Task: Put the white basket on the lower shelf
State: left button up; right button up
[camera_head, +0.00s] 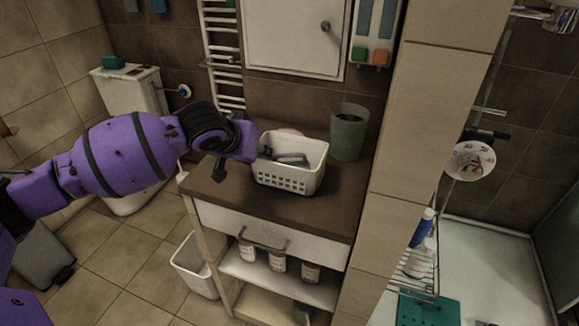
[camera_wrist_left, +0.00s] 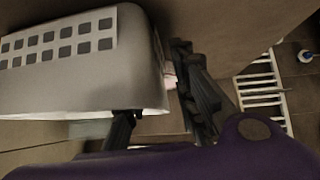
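The white basket (camera_head: 290,178), with small square holes, stands upright on the brown top of the cabinet (camera_head: 215,195). My left gripper (camera_head: 282,156) is at its upper left rim, with a dark finger reaching over into the basket. In the left wrist view the basket (camera_wrist_left: 70,85) appears upside down. There, one finger of my left gripper (camera_wrist_left: 160,105) is at the rim and the other is outside the wall, with a gap between them. Below the drawer are a shelf with several jars (camera_head: 240,269) and a lowest shelf (camera_head: 258,304). My right gripper is out of view.
A green cup (camera_head: 349,131) stands close right of the basket. A tiled wall (camera_head: 405,150) bounds the cabinet's right side. A white bin (camera_head: 193,266) stands on the floor at its left.

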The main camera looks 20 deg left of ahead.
pick_arm(q)
grip_shut()
jog(key=shift+r, duration=0.15)
